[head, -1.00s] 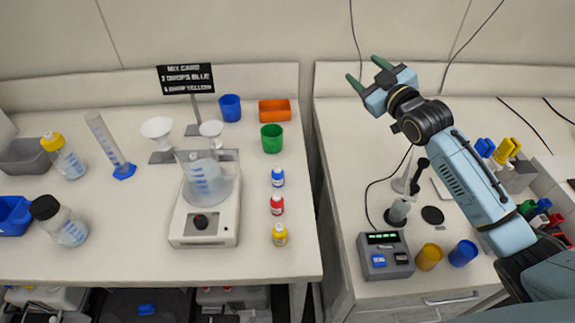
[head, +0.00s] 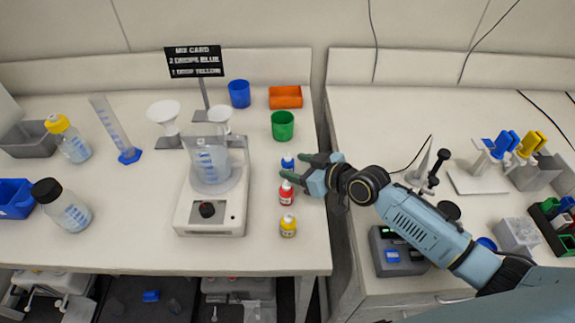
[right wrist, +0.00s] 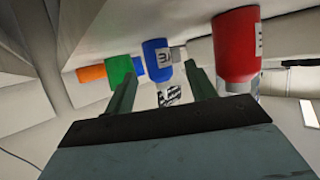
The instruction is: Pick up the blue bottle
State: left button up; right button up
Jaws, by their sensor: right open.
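The blue bottle (head: 288,163) stands in the row of small bottles near the right edge of the left bench. In the head view only its top shows; my gripper hides the rest. My right gripper (head: 297,168) is open and comes in from the right, its fingertips around or just in front of the blue bottle. In the right wrist view the blue bottle (right wrist: 157,60) appears ahead, between the two open green fingers (right wrist: 160,90) and beyond their tips; I cannot tell whether they touch. My left gripper is not in view.
The red bottle (head: 286,193) stands close beside my gripper, with the yellow bottle (head: 288,226) nearer. A stirrer with a beaker (head: 211,165) is to the left.

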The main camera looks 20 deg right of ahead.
jog(key=shift+x, duration=1.15)
jog(key=c, duration=1)
jog(key=shift+r, duration=0.15)
